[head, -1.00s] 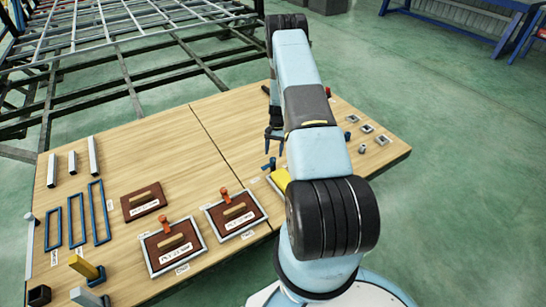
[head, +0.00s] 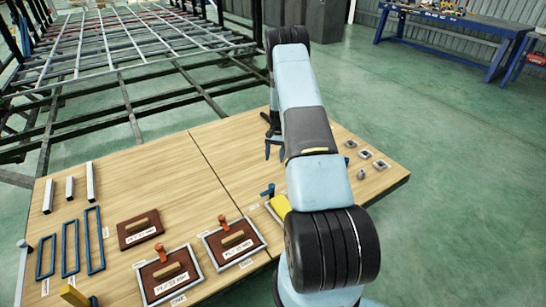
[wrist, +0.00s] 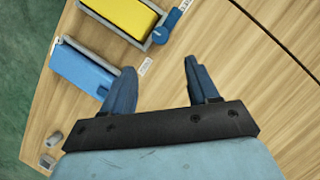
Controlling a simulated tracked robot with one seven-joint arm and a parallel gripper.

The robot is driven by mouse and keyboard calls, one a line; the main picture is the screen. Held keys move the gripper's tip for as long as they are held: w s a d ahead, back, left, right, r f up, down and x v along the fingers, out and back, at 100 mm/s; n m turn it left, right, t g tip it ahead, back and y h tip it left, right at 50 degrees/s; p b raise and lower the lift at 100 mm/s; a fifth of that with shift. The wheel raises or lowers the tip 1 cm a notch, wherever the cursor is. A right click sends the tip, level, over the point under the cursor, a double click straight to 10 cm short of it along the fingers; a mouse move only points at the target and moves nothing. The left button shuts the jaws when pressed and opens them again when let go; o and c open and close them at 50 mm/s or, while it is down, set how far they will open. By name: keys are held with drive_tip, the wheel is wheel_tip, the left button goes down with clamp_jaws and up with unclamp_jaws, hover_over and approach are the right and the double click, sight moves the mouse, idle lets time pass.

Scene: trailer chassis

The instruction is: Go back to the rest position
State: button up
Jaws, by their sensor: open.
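My arm stretches out over the wooden table (head: 160,160) in the head view. My gripper (head: 275,150) is partly hidden behind my own arm, above the right part of the table. In the wrist view my gripper (wrist: 158,80) shows two blue fingers spread apart with nothing between them. Below and beyond the fingers are a yellow block (wrist: 128,18) in a grey frame and a blue block (wrist: 84,72), both apart from the fingers.
Brown plates with wooden handles (head: 165,274), blue rectangular frames (head: 95,240) and grey bars (head: 91,182) lie on the table. Small metal pieces (head: 364,154) lie at its right. The trailer chassis (head: 110,70) stands behind. A blue workbench (head: 450,30) is far right, with open floor before it.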

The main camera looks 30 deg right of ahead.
drive_tip(key=shift+r, duration=0.1)
drive_tip(key=a+r+n+t+h, duration=0.1)
drive_tip(key=a+r, duration=0.2)
drive_tip(key=r, duration=0.7)
drive_tip(key=a+r+n+t, duration=0.1)
drive_tip(key=a+r, duration=0.2)
drive_tip(key=r, duration=0.8)
drive_tip(key=s+a+r+n+t+h, duration=0.1)
drive_tip(key=s+a+r, duration=0.25)
drive_tip(key=r, duration=0.55)
drive_tip(key=s+a+r+n+t, duration=0.1)
drive_tip(key=s+a+r, duration=0.3)
drive_tip(key=r, duration=0.5)
drive_tip(key=s+a+r+n+t+h, duration=0.1)
drive_tip(key=s+a+r, duration=0.3)
drive_tip(key=s+r, duration=0.25)
drive_tip(key=s+a+r+n+t, duration=0.1)
drive_tip(key=s+a+r, duration=0.35)
drive_tip(key=s, duration=0.25)
drive_tip(key=s+a+r+n+t, duration=0.1)
drive_tip(key=s+a, duration=0.1)
drive_tip(key=s, duration=0.6)
drive_tip(key=s+a+r+n+t, duration=0.1)
drive_tip(key=s+a+t, duration=0.1)
drive_tip(key=s, duration=0.7)
drive_tip(key=shift+s+a+n, duration=0.15)
drive_tip(key=shift+s+n, duration=0.05)
drive_tip(key=shift+n, duration=0.2)
